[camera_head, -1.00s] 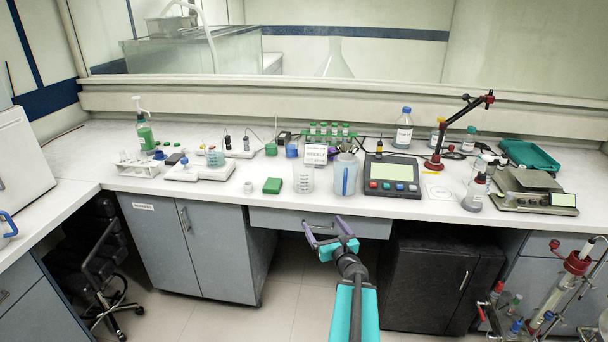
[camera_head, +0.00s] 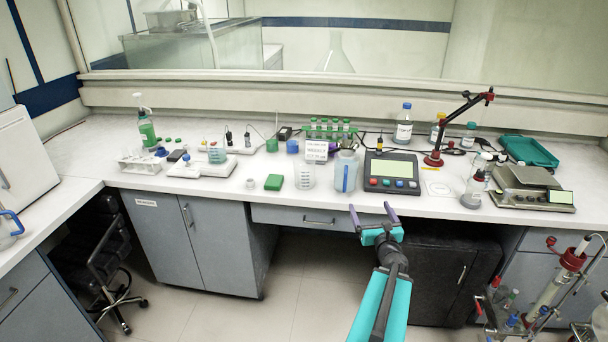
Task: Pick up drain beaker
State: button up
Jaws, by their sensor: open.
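Which vessel is the drain beaker is not labelled in the picture. A clear graduated beaker (camera_head: 304,178) stands upright near the front of the white bench, left of a larger clear jug (camera_head: 346,171) with a blue handle.
A dark device with a screen (camera_head: 391,173) stands right of the jug. A small sign (camera_head: 316,150) and a green tube rack (camera_head: 330,130) stand behind the beakers. Glass columns (camera_head: 549,287) stand at the lower right.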

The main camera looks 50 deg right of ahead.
aim_at(305, 172)
jog(key=i, duration=0.95)
